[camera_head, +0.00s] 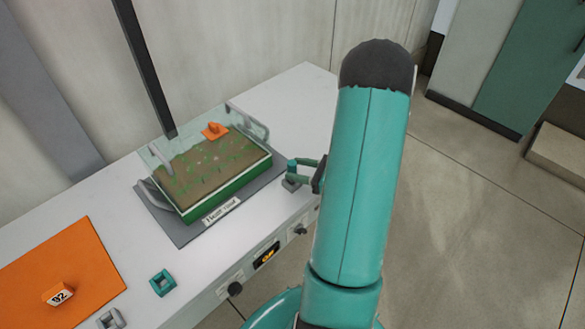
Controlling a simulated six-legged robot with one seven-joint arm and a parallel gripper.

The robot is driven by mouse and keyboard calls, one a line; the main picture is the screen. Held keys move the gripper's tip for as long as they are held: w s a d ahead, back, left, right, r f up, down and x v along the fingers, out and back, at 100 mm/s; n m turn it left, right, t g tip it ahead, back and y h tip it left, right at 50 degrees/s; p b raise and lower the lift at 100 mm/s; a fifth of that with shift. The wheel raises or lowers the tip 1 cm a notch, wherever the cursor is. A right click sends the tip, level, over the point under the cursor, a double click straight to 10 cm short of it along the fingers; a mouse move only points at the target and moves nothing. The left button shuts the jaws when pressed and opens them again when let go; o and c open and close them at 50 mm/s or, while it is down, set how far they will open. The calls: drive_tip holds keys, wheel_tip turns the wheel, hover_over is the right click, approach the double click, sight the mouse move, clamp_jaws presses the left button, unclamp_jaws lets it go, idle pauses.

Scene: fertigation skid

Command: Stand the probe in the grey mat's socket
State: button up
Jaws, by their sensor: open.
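A dark grey mat (175,228) lies on the white bench, under a green-sided tray (228,188) of soil and seedlings with clear walls. I cannot make out a socket on the mat. An orange piece (215,131) shows at the tray's far side, and a pale slanted piece (166,158) at its left; I cannot tell whether either is the probe. My gripper (292,173) is open just right of the tray, near the bench's front edge. A small teal and grey shape is at its fingertips; whether this is a separate object is unclear. My teal arm hides what lies behind it.
An orange mat (52,270) with an orange block marked 92 (59,293) lies at left. A teal square ring (162,283) and a grey piece (111,319) lie near the front edge. A dark post (146,70) rises behind the tray. The bench's far right is clear.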

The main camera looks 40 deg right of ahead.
drive_tip(key=v, duration=1)
drive_tip(key=w+a+r+n+g+y, duration=0.1)
drive_tip(key=w+a+r+n+g, duration=0.15)
drive_tip(key=a+n+g, duration=0.35)
drive_tip(key=w+a+r+n+g+y, duration=0.1)
drive_tip(key=a+r+n, duration=0.3)
drive_tip(key=a, duration=0.3)
drive_tip(key=w+a+r+n+g+y, duration=0.1)
drive_tip(key=a+r+n+g, duration=0.25)
drive_tip(key=a, duration=0.35)
drive_tip(key=s+a+r+n+t+h, duration=0.1)
drive_tip(key=s+a+r+n+h, duration=0.3)
drive_tip(key=a+r+n+h, duration=0.5)
drive_tip(key=shift+a+r+n+h, duration=0.3)
drive_tip(key=shift+a+r+n, duration=0.9)
drive_tip(key=shift+n, duration=3.15)
drive_tip(key=shift+s+a+f, duration=0.2)
drive_tip(key=shift+a+f, duration=0.1)
drive_tip(key=shift+a, duration=0.05)
